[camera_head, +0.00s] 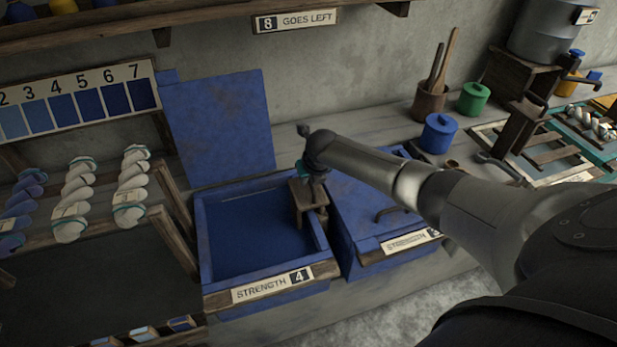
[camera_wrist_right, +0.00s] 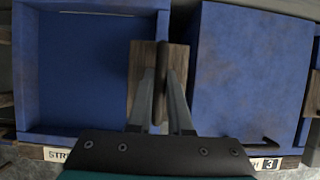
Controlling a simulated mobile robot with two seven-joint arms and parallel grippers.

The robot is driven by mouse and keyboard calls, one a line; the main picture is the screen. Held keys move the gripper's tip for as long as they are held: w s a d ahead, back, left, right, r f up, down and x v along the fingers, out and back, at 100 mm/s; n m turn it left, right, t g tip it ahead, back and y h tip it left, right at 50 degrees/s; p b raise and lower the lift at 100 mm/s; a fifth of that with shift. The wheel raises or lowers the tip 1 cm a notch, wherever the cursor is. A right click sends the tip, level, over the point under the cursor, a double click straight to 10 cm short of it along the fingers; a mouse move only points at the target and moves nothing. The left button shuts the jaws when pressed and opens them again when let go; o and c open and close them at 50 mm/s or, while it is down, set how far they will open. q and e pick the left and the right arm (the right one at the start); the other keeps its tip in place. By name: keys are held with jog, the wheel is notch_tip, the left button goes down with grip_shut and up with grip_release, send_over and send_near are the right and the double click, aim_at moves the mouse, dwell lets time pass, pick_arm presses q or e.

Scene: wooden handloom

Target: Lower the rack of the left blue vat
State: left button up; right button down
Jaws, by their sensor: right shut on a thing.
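The left blue vat (camera_head: 208,262), labelled "STRENGTH 4", stands with its lid (camera_head: 218,125) raised behind it. Its inside looks flat dark blue, and I cannot make out a rack in it. A wooden block (camera_head: 297,200) sits at the vat's right side; it also shows in the right wrist view (camera_wrist_right: 143,75). My right gripper (camera_head: 314,172) is above this block. In the right wrist view the gripper (camera_wrist_right: 161,100) is shut on a dark upright handle (camera_wrist_right: 161,62) in front of the block. My left gripper is out of view.
A second blue vat (camera_head: 365,215) with its lid down stands close to the right. Racks with twisted skeins (camera_head: 75,195) are at the left. A blue pot (camera_head: 439,134) and a green pot (camera_head: 473,98) stand on the counter behind my right arm.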

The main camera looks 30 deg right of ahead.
aim_at(310, 193)
jog(key=shift+s+a+f+b, duration=0.1)
jog(key=shift+s+f+b, duration=0.05)
jog(key=shift+f+b, duration=3.05)
jog(key=shift+f+p, duration=0.35)
jog(key=shift+p, duration=0.15)
jog(key=c, duration=1.3)
grip_release()
jog(key=o, duration=1.3)
jog(key=shift+r, duration=0.1)
notch_tip(310, 193, up, 7)
jog(key=p, duration=0.6)
jog(key=shift+r+p, duration=0.15)
jog(key=shift+p, duration=0.25)
